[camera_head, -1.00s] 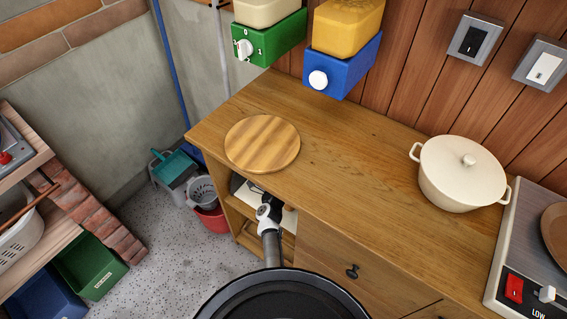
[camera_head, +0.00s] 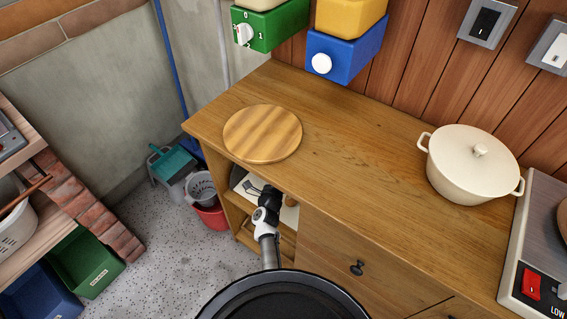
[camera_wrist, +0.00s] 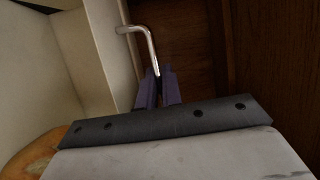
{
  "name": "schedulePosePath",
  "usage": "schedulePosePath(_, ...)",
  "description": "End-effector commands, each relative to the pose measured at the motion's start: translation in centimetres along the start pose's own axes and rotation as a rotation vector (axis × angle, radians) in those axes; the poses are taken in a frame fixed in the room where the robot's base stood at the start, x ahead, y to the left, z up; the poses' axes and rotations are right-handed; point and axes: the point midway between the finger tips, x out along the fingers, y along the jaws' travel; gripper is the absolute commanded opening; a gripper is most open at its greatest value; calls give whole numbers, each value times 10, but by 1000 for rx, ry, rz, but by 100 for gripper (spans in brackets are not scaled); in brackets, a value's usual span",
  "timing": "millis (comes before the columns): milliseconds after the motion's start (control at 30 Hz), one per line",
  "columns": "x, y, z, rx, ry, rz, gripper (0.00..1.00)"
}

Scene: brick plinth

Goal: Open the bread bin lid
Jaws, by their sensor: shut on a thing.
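The bread bin shows in the wrist view as cream panels (camera_wrist: 88,58) on the left. A bent metal handle (camera_wrist: 136,29) stands out from the edge of a cream panel. My gripper (camera_wrist: 158,76) is shut on this handle, with its purple-looking fingers on either side of the rod. In the head view, my gripper (camera_head: 272,196) is at the open shelf of the wooden cabinet. A cream surface (camera_head: 288,214) shows beside it, partly hidden by my arm. How far the lid stands open I cannot tell.
A round wooden board (camera_head: 262,133) lies on the worktop (camera_head: 345,150) above the shelf. A cream pot (camera_head: 470,165) stands at the right. A drawer (camera_head: 335,250) is right of the opening. A brown, bread-like thing (camera_wrist: 32,150) shows at lower left in the wrist view.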

Motion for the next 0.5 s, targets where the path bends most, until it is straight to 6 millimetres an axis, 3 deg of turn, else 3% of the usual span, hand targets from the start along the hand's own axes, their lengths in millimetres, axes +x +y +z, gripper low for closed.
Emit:
schedulePosePath(467, -7, 2, 2, -12, 0, -27, 0)
schedulePosePath(500, -7, 2, 2, -12, 0, -27, 11)
